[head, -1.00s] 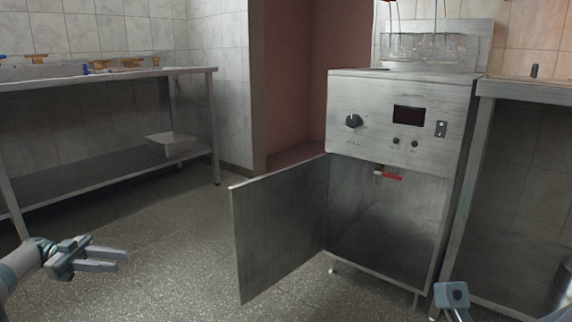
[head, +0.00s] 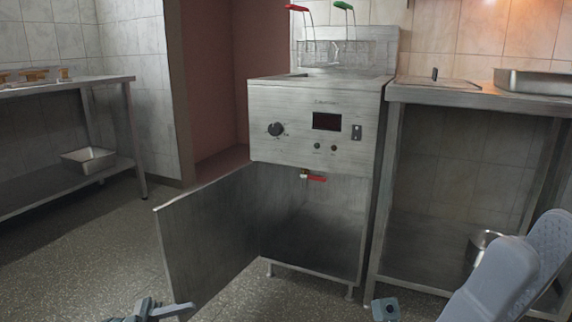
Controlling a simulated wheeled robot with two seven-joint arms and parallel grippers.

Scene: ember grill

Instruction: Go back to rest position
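My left gripper (head: 165,311) is at the bottom edge, left of centre, in front of the fryer's open door (head: 208,240). It is partly cut off by the frame, holds nothing that I can see, and its fingers look apart. My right gripper (head: 385,309) shows as a small grey-blue block at the bottom edge, below the right side of the fryer. Its fingers cannot be made out. The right arm comes in from the lower right. Both grippers are apart from the steel fryer (head: 270,155).
The fryer door swings out to the left, with a red-handled valve (head: 314,179) inside. Baskets with red and green handles (head: 340,52) stand on top. A steel table (head: 455,95) with a pan (head: 535,80) is right; another table (head: 70,86) is left. Floor at left is clear.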

